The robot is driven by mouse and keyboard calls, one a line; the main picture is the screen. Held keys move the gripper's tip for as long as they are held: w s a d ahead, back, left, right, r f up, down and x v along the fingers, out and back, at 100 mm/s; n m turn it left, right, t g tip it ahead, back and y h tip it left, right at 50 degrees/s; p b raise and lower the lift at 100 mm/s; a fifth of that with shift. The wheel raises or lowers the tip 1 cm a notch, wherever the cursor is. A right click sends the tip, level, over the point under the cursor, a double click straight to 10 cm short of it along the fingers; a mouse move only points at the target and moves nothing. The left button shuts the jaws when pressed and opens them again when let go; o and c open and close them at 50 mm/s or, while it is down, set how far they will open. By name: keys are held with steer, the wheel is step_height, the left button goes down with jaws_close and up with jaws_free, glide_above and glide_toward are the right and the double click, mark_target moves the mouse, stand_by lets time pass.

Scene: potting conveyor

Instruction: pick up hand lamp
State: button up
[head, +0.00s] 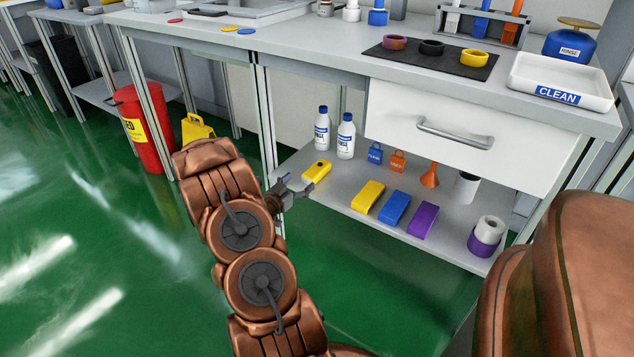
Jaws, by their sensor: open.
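A small yellow body with a dark spot on top, which looks like the hand lamp (318,170), lies on the lower shelf near its left front edge. My gripper (298,184) is in front of the shelf edge, just left of and nearer than the lamp. Its fingers are open and point towards the lamp. The fingers look small here, and I cannot tell whether they touch the lamp. Nothing shows between them.
The lower shelf (345,196) also holds two white bottles (345,136), yellow, blue (394,207) and purple blocks, padlocks, an orange funnel (429,176) and rolls. A drawer (450,126) hangs above its right part. A red bin (146,128) stands left. Green floor is open in front.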

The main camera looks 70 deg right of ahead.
mark_target(315, 170)
steer(key=shift+s+d+f, duration=0.25)
steer(key=shift+s+d, duration=0.05)
steer(key=shift+s, duration=0.3)
steer(key=shift+r+b+x, duration=0.2)
steer(key=shift+b+x, duration=0.7)
steer(key=shift+x, duration=0.95)
steer(key=shift+r+b+x, duration=0.25)
steer(key=shift+b+x, duration=0.65)
steer(key=shift+x, duration=0.95)
steer(key=shift+w, duration=0.1)
steer(key=c, duration=1.3)
